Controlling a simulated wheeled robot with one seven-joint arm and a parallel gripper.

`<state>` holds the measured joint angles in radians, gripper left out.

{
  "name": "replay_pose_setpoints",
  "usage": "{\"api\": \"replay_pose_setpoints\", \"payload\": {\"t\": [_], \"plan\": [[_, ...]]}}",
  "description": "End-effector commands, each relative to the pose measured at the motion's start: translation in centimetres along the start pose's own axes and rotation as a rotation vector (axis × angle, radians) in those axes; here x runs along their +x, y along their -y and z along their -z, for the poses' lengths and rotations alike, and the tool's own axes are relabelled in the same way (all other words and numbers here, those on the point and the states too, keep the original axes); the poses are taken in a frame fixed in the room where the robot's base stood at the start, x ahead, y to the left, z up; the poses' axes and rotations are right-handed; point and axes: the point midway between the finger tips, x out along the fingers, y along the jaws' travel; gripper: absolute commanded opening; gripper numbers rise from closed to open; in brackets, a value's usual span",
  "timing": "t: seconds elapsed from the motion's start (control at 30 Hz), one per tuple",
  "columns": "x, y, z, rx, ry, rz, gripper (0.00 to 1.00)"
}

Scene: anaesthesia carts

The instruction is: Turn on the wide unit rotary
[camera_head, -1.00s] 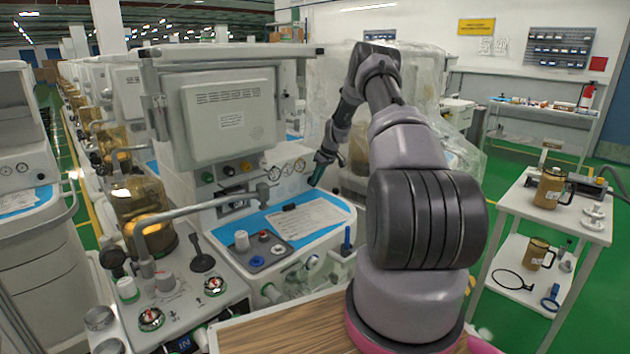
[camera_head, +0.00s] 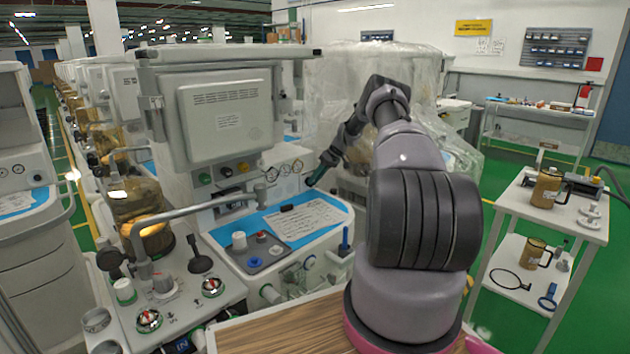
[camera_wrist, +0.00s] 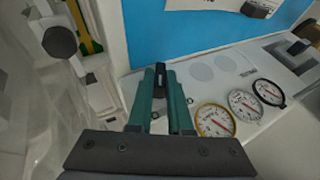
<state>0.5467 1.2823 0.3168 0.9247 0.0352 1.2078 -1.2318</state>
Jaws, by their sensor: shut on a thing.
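The wide unit (camera_head: 275,262) stands left of my arm, with a blue mat on its worktop and a panel of round gauges (camera_head: 285,169) behind. My gripper (camera_head: 311,181) reaches to the right end of this panel. In the wrist view, my gripper's green fingers (camera_wrist: 159,76) are shut on a small dark part (camera_wrist: 159,67), apparently the rotary knob. The fingers mostly hide it, so its turn position cannot be told. Several round gauges (camera_wrist: 244,105) lie just right of the fingers. The blue mat (camera_wrist: 190,35) is beyond the fingertips.
A jointed metal arm (camera_head: 190,213) crosses the left of the unit. A narrower console with knobs (camera_head: 165,300) stands in front at left. A white side table (camera_head: 510,205) with brown jugs is at right. Green floor is clear between it and my arm.

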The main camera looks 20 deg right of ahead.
Motion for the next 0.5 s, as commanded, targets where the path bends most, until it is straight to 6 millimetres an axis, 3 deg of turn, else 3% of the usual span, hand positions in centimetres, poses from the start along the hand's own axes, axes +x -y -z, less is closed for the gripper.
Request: {"api": "replay_pose_setpoints", "payload": {"t": [0.17, 0.2, 0.23, 0.27, 0.5], "plan": [[0.02, -0.08, -0.07, 0.000, 0.001, -0.002, 0.00], [0.02, -0.08, -0.07, 0.000, 0.001, -0.002, 0.33], [0.03, -0.07, -0.07, 0.000, 0.001, -0.002, 0.44], [0.03, -0.07, -0.07, 0.000, 0.001, -0.002, 0.47], [0.03, -0.03, -0.04, 0.000, 0.001, -0.002, 0.47]]}}
